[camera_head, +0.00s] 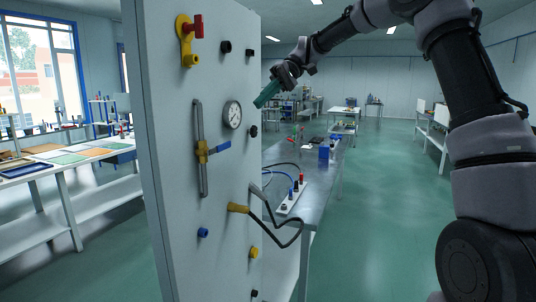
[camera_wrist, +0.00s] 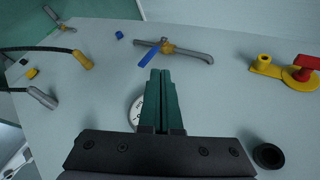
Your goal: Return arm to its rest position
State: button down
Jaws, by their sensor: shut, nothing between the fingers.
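My gripper (camera_head: 268,94) is at the end of my raised arm, beside the upper right edge of the white panel (camera_head: 175,230). Its green fingers are shut together and hold nothing. In the wrist view my gripper (camera_wrist: 165,72) points at the panel face (camera_wrist: 225,100), and its fingers partly cover the round gauge (camera_wrist: 135,112). I cannot tell the exact gap between the fingertips and the panel.
The panel bears a red-handled yellow valve (camera_head: 188,38), a blue-handled slider (camera_head: 202,150), knobs and a yellow plug (camera_head: 238,208) with a black cable. A metal bench (camera_head: 318,190) stands behind it. Green floor (camera_head: 380,215) is open to the right.

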jog(key=s+d+f+m+t+h, duration=0.1)
jog(key=s+d+m+t+h, duration=0.2)
jog(key=s+d+m+t, duration=0.3)
jog(key=s+d+f+m+t+h, duration=0.2)
jog(key=s+d+m+t, duration=0.3)
jog(key=s+d, duration=0.9)
jog(key=shift+s+d+f+m+t+h, duration=0.3)
jog(key=shift+d+t, duration=1.3)
jog(key=shift+d, duration=2.8)
jog(key=shift+s+r, duration=0.1)
jog(key=shift+r, duration=0.05)
